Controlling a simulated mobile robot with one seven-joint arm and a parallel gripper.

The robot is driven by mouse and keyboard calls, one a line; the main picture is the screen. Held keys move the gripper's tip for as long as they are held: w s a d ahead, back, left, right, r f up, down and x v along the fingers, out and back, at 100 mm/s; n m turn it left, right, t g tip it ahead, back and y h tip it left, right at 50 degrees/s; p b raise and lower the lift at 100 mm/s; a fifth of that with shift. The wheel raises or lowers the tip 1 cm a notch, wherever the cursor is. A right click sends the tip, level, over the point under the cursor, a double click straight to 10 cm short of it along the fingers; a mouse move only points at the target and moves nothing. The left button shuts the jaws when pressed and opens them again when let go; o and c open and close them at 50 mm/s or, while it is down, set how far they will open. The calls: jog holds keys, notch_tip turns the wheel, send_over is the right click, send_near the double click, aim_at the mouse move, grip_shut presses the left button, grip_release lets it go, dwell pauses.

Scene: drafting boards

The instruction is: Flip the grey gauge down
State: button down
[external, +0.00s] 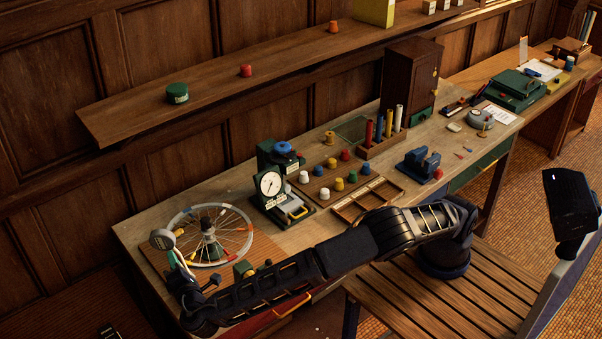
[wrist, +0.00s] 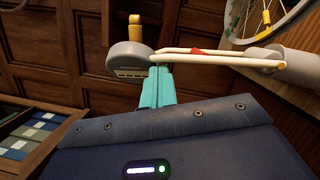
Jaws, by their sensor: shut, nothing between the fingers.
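The grey gauge (external: 162,239) is a round grey head at the left end of the bench, raised beside the spoked wheel (external: 208,236). In the wrist view the gauge (wrist: 130,62) is a thick grey disc with an orange-yellow knob (wrist: 135,28) above it. Pale rods run from near it to a grey cylinder at right. My gripper (external: 173,259) is just below the gauge, at the bench's left end. Its teal fingers (wrist: 160,70) are shut and empty, with their tips at the gauge's right edge. I cannot tell whether they touch it.
The wheel rim (wrist: 262,28) shows at upper right in the wrist view. A dial gauge stand (external: 270,187), coloured knobs and a divided tray (external: 367,200) stand farther right on the bench. A wall shelf (external: 211,88) runs above. My forearm lies along the bench front.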

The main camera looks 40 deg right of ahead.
jog(key=d+m+g, duration=0.2)
jog(key=d+m, duration=0.6)
jog(key=d, duration=0.2)
jog(key=d+f+m+g+y, duration=0.1)
jog(key=d+f+m+y, duration=0.1)
jog(key=d+f+m, duration=0.5)
jog(key=shift+d+f+m+y, duration=0.3)
jog(key=shift+f+m, duration=0.6)
jog(key=shift+f, duration=0.8)
jog(key=shift+f, duration=0.15)
jog(key=s+a+r, duration=0.2)
jog(key=s+r, duration=0.4)
jog(key=s, duration=0.4)
jog(key=shift+r, duration=0.2)
